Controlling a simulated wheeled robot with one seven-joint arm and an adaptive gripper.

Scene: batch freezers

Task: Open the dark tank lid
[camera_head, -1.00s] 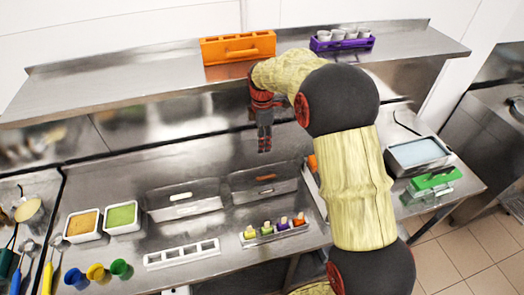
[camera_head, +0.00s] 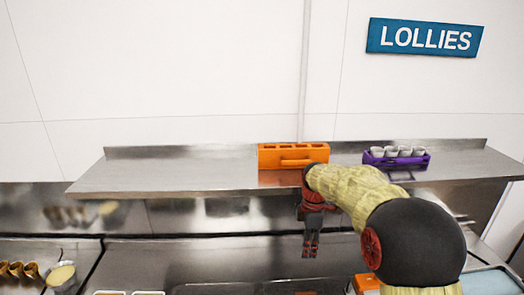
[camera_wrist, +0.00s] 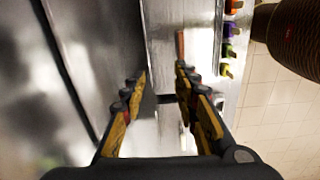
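My gripper (camera_head: 311,252) hangs fingers down in front of the shelf in the head view, above the counter. In the wrist view its two fingers (camera_wrist: 160,78) are spread apart with nothing between them. The back edges of two steel tank lids, the left one (camera_head: 220,288) and the right one (camera_head: 297,286), barely show at the bottom of the head view. In the wrist view a brown-orange handle (camera_wrist: 181,45) lies just beyond the right finger, apart from it. A pale handle (camera_wrist: 184,116) shows partly behind that finger. Which lid is the dark one is not clear.
The steel shelf (camera_head: 190,175) is close behind my gripper. It carries an orange holder (camera_head: 293,157) and a purple rack (camera_head: 397,160) with white cups. A LOLLIES sign (camera_head: 425,38) hangs on the wall.

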